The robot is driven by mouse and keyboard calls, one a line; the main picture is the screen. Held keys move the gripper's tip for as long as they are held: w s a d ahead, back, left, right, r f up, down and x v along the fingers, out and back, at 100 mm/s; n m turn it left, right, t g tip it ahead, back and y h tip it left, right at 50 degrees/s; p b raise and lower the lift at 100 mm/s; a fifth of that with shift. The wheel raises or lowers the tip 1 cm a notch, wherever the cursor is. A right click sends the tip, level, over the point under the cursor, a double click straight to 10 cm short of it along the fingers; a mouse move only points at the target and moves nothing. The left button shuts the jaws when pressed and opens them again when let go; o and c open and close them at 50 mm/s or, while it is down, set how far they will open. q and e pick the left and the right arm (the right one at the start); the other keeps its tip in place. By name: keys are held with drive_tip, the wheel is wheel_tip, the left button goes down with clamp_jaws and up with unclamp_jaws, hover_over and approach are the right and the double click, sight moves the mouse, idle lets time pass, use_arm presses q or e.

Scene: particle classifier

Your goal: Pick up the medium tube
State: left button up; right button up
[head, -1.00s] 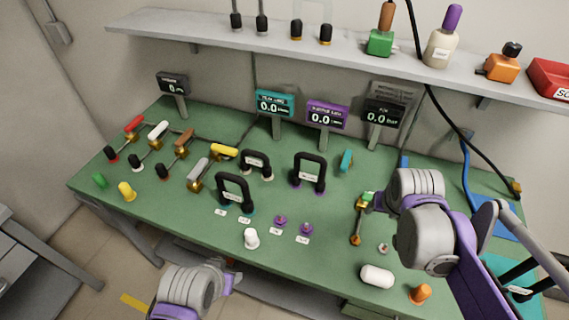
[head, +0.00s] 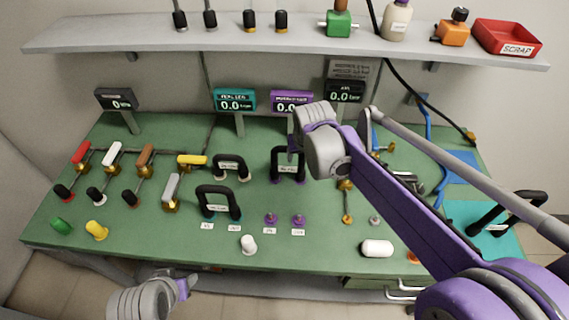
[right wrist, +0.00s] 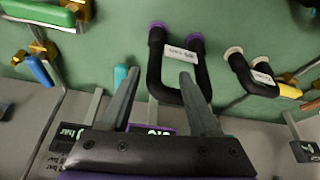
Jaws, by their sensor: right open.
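Several black U-shaped tubes with white labels stand on the green bench; the label text is too small to read. The purple-ended tube (head: 274,166) is beneath my right gripper (head: 296,150) in the head view. In the right wrist view, my right gripper (right wrist: 160,72) is open, its fingers over the bend of this purple-ended tube (right wrist: 154,68); nothing is clamped. A smaller cream-ended tube (head: 231,159) stands to its left, and a teal-ended tube (head: 215,189) is nearer the front. By size I cannot tell surely which is medium. My left gripper (head: 184,286) is low at the front edge.
Display posts, including the purple one (head: 290,98), stand behind the tubes. Brass valves with coloured handles, such as the yellow one (head: 192,160), fill the left. A white cylinder (head: 377,248) lies at the front right. A shelf (head: 150,40) runs above.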

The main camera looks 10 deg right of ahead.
sight(301, 162)
drive_tip(key=x, duration=0.8)
drive_tip(key=shift+w+d, duration=0.1)
drive_tip(key=shift+d, duration=0.3)
drive_tip(key=shift+r, duration=0.1)
clamp_jaws()
